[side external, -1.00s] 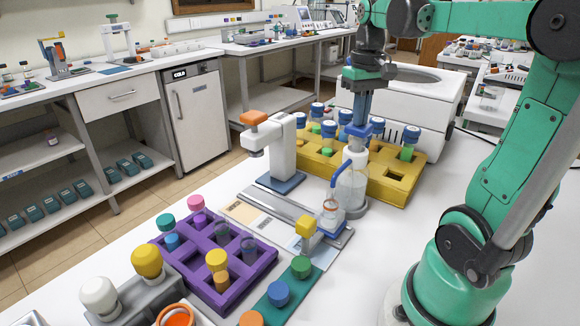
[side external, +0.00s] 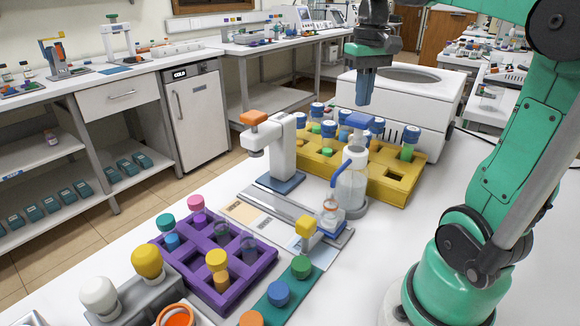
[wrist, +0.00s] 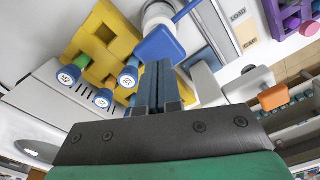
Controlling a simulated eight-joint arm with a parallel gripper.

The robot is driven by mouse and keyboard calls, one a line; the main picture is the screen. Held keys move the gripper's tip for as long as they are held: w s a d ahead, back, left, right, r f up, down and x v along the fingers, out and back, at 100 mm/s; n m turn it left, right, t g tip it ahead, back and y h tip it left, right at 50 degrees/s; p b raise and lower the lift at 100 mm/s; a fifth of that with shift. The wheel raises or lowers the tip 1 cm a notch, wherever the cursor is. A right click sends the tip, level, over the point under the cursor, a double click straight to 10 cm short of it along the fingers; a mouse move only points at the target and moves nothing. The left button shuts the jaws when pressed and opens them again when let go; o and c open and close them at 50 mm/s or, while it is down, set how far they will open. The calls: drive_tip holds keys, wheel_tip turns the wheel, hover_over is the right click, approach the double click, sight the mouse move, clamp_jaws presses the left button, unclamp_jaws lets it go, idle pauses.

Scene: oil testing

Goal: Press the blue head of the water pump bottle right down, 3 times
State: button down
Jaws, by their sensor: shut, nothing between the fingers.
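The water pump bottle (side external: 349,188) stands upright on the bench in the side view, in front of the yellow rack. It is clear with a white collar and a curved blue spout at its left. Its blue head (side external: 359,120) stands high above the collar. My gripper (side external: 361,102) is shut and empty, pointing down, with its fingertips just above the head; a small gap shows between them. In the wrist view the blue head (wrist: 162,44) lies just beyond my closed fingertips (wrist: 157,63), which hide part of its edge.
A yellow rack (side external: 402,191) with several blue-capped vials is behind the bottle. A white device with an orange top (side external: 283,150) stands to its left. A small flask (side external: 330,213) and a purple rack (side external: 213,262) are nearer. The bench right of the bottle is clear.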

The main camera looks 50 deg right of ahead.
sight(360, 116)
drive_tip(key=shift+f, duration=0.15)
drive_tip(key=shift+f, duration=2.1)
drive_tip(key=shift+r, duration=2.25)
drive_tip(key=shift+f, duration=2.3)
drive_tip(key=shift+r, duration=2.3)
